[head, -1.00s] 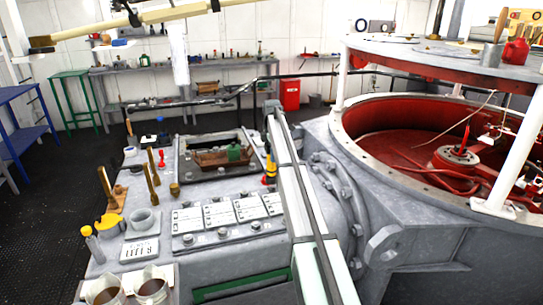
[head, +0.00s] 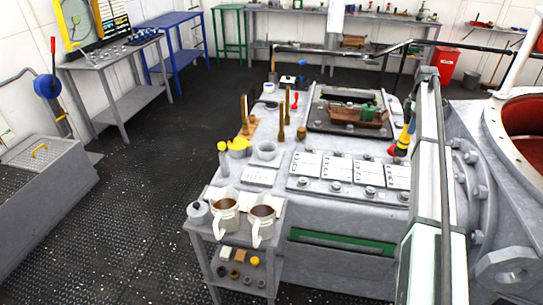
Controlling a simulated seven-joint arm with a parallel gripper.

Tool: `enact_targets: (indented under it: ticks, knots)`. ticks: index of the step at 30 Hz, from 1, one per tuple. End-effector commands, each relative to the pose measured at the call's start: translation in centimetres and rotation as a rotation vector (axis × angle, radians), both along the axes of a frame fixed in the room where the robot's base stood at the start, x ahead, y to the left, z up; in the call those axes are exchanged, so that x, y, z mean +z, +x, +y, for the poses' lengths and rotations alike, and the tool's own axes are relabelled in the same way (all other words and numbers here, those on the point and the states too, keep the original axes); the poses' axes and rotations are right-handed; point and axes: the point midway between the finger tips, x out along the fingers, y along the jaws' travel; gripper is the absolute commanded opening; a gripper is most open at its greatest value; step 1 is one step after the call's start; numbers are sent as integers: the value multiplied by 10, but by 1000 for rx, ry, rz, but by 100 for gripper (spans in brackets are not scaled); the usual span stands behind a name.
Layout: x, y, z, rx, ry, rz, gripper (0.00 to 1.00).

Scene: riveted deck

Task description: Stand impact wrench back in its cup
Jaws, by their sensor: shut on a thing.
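A yellow, black and red tool (head: 403,138), which looks like the impact wrench, is at the right side of the grey machine top, beside a long pale beam. It is small and partly hidden, so I cannot tell whether anything holds it. A round grey open cup (head: 266,151) stands on the left part of the machine top, apart from that tool. I cannot tell for sure that this is the wrench's cup. My gripper cannot be made out in the head view.
The pale beam (head: 430,180) rises along the right side. Brown upright handles (head: 281,120), a yellow item (head: 238,147) and a yellow-capped bottle (head: 223,158) crowd the top's left. A front cart (head: 205,232) carries two mugs (head: 262,222). The dark floor at left is open.

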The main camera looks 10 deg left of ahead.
Motion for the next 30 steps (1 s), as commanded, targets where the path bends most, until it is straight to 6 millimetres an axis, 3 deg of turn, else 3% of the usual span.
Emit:
enact_targets:
  ticks: [10,14,20,30]
  knots:
    - [1,0,1,1,0,-1,15]
    - [1,2,12,12,0,-1,15]
    - [2,8,65,67,0,-2,15]
    - [10,13,196,200,-1,-10,15]
